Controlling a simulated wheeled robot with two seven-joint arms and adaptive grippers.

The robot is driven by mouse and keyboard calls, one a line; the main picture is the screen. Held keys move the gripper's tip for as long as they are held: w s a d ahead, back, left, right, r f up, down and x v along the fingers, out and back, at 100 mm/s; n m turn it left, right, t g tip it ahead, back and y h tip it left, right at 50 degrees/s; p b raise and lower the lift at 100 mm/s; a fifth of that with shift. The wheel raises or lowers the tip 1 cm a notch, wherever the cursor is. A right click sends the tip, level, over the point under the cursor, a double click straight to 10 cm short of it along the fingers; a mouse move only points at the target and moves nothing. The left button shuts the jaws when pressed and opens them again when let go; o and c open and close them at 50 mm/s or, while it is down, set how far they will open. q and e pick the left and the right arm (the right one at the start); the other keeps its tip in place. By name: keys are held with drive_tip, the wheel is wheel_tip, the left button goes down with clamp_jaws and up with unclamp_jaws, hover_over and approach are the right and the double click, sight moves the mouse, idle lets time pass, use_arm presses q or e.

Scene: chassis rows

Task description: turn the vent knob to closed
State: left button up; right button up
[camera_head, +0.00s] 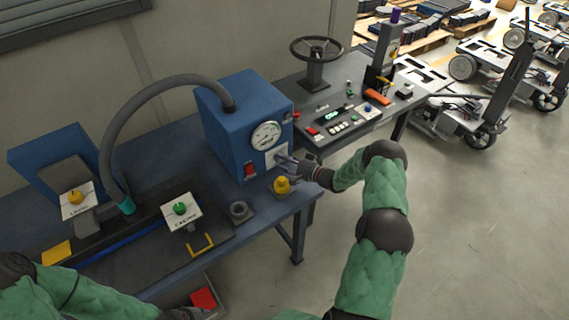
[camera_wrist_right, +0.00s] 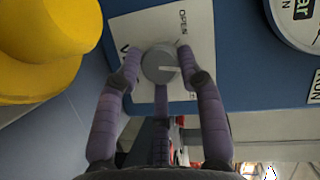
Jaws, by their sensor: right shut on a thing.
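The plate reads OPEN along one edge; other lettering is partly covered. In the wrist view the pointer line points to the right. My right gripper (camera_wrist_right: 160,68) is shut on the knob, with purple fingers on both sides of it. In the head view my right gripper (camera_head: 286,164) is at the front of the blue box (camera_head: 228,140), mostly hiding the knob. My left gripper (camera_head: 185,313) is at the bottom edge, largely cut off; its fingers are unclear.
A pressure gauge (camera_head: 265,135) and a red switch (camera_head: 250,170) are on the box. A console (camera_head: 350,130) with a handwheel (camera_head: 316,50) stands behind.

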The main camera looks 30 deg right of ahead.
drive_tip(key=m, duration=0.1)
drive_tip(key=m+b, duration=0.1)
drive_tip(key=m+t+y+b, duration=0.1)
drive_tip(key=shift+f+m, duration=0.25)
drive_tip(key=shift+m, duration=0.05)
drive_tip(key=shift+m+t+b, duration=0.4)
drive_tip(key=shift+m+b, duration=0.2)
drive_tip(key=shift+m, duration=0.3)
drive_tip(key=shift+r, duration=0.1)
drive_tip(key=o, duration=0.8)
drive_tip(key=shift+s+d, duration=0.2)
drive_tip(key=v, duration=1.1)
drive_tip(key=shift+s+d+f, duration=0.1)
drive_tip(key=shift+s+f, duration=0.05)
drive_tip(key=shift+f, duration=0.1)
